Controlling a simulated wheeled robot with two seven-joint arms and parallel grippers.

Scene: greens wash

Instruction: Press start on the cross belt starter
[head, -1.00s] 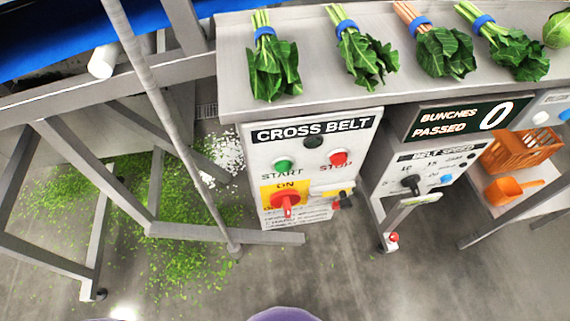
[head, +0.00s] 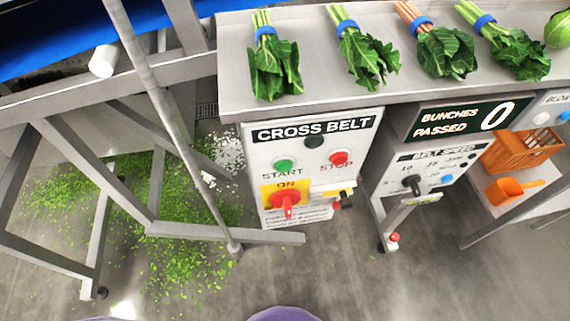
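The cross belt starter (head: 256,157) is a pale grey box with a black "CROSS BELT" label, below the front edge of the steel counter. Its green START button (head: 284,166) is at the left and its red STOP button (head: 339,159) at the right. A dark round lamp (head: 313,142) sits between and above them. Below is a red rotary switch (head: 286,200) on a yellow plate, with "ON" above its handle. A small black switch or lock (head: 345,200) is at the lower right. Neither of my grippers is in view.
Several banded bunches of greens (head: 273,70) lie on the counter (head: 310,89). A belt speed panel (head: 432,170) and a "BUNCHES PASSED" display (head: 465,117) reading 0 are to the right. A slanted steel pole (head: 165,110) and frame stand left. Leaf scraps (head: 185,205) litter the floor.

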